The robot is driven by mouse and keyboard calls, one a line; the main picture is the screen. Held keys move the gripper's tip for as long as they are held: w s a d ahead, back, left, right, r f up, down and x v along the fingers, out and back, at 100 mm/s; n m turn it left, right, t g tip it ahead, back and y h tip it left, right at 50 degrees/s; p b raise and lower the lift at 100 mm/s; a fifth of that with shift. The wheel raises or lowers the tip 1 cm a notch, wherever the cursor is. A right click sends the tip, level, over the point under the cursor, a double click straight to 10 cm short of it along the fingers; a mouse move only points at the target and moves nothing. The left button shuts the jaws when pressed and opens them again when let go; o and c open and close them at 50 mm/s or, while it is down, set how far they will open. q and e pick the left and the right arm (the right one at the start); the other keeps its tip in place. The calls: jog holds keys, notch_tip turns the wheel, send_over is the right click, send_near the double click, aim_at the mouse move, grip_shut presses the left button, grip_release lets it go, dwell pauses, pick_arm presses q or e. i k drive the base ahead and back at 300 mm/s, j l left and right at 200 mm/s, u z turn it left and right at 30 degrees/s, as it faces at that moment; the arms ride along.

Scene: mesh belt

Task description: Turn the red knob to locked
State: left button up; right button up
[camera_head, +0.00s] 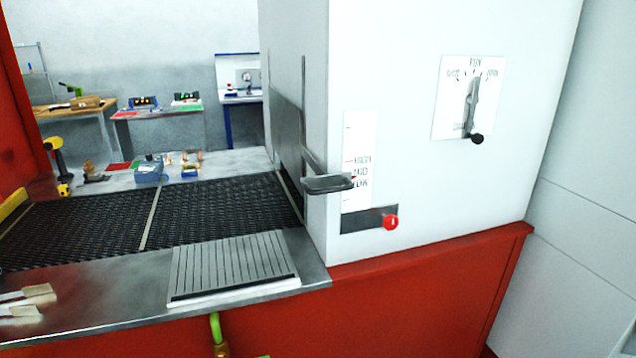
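The red knob (390,222) is small and round, with a small pale mark on its face. It sits at the right end of a dark grey plate (362,220) low on the front of the white machine housing (430,200). Any locked or unlocked lettering is too small to read, so I cannot tell its setting. Neither of my grippers is in view, and nothing touches the knob.
A grey lever handle (328,184) sticks out left of the knob, beside a height scale (358,150). A dial with a black-tipped handle (474,115) is at upper right. The mesh belt (210,208) and a ribbed plate (235,266) lie left. The knob's front is clear.

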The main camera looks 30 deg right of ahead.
aim_at(391, 221)
jog(key=z, duration=1.45)
